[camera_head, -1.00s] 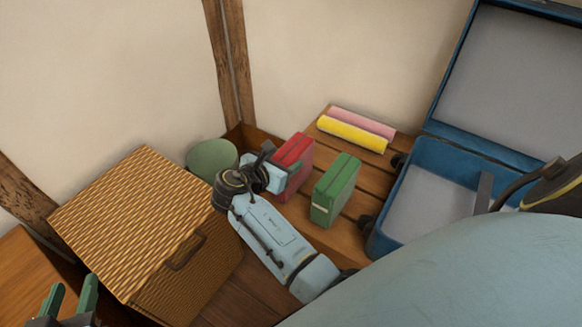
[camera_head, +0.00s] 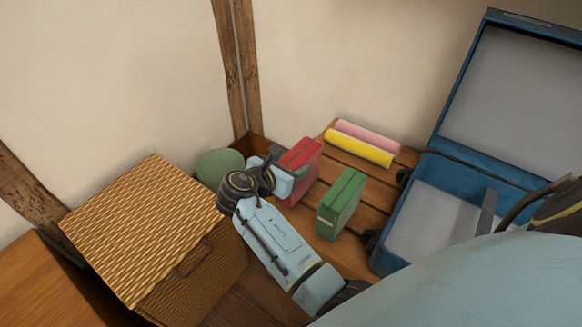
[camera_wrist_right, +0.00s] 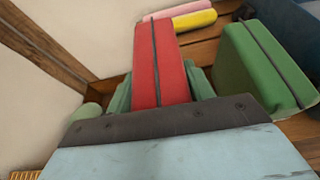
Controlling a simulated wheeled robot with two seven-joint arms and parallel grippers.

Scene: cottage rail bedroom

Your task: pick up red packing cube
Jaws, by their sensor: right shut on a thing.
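The red packing cube (camera_head: 302,157) is upright behind the green packing cube (camera_head: 341,203) in the head view. My right gripper (camera_head: 284,171) is shut on the red cube, with its fingers on either side. In the right wrist view the red cube (camera_wrist_right: 158,65) stands between the green fingers (camera_wrist_right: 160,88), its dark zip line running along it. It appears slightly raised from the wooden slats, though its underside is hidden. The green cube also shows at right in the wrist view (camera_wrist_right: 262,68), apart from the red one. My left gripper is out of view.
A wicker basket (camera_head: 150,235) stands left of my right arm, with a green round object (camera_head: 218,165) behind it. Yellow (camera_head: 358,149) and pink (camera_head: 367,137) rolls lie at the back of the slatted surface (camera_head: 372,187). An open blue suitcase (camera_head: 405,225) is at right.

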